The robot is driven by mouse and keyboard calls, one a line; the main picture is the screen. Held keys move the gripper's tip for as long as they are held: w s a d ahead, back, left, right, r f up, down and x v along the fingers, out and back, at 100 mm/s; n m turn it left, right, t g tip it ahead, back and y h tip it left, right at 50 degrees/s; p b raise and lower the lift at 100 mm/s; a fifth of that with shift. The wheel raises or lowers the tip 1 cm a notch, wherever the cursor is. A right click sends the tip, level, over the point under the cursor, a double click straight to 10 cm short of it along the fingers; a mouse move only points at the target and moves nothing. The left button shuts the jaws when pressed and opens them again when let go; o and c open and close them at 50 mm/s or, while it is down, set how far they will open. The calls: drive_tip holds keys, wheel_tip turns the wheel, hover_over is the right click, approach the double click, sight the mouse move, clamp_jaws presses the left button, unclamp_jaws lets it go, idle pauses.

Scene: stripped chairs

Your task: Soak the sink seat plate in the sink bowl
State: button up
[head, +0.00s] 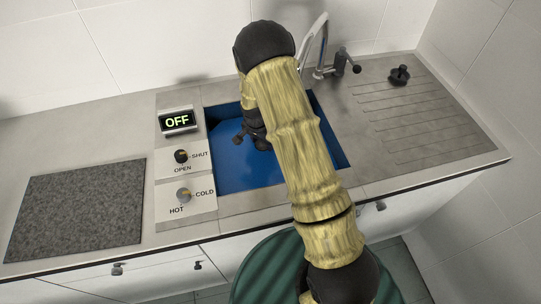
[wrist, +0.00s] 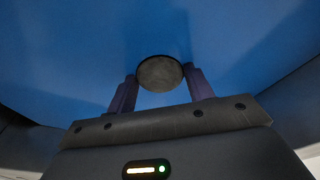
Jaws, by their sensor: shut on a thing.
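The sink bowl (head: 228,166) is a blue rectangular basin set in the steel counter; its blue inside also fills the wrist view (wrist: 70,50). My gripper (head: 240,138) reaches into the bowl from above, partly hidden by my arm. In the wrist view my gripper (wrist: 160,82) is shut, with its two purple fingers on either side of a round grey disc with a dark rim, which I take for the sink seat plate (wrist: 160,73). I cannot tell whether it touches the bowl floor or any water.
Left of the bowl are a display reading OFF (head: 177,121), an open/shut knob (head: 181,156) and a hot/cold knob (head: 183,194). A faucet (head: 318,45) stands behind. A black plug (head: 399,75) sits on the ribbed drainboard (head: 425,120). A grey stone slab (head: 78,208) lies left.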

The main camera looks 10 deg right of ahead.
drive_tip(key=shift+r, duration=0.5)
drive_tip(key=shift+r, duration=0.1)
idle(0.5)
drive_tip(key=shift+f, duration=0.65)
idle(0.3)
wheel_tip(320, 180, up, 17)
drive_tip(key=p, duration=1)
drive_tip(key=shift+r+p, duration=0.2)
drive_tip(key=shift+p, duration=0.2)
idle(0.5)
drive_tip(key=shift+s+f, duration=0.1)
idle(1.0)
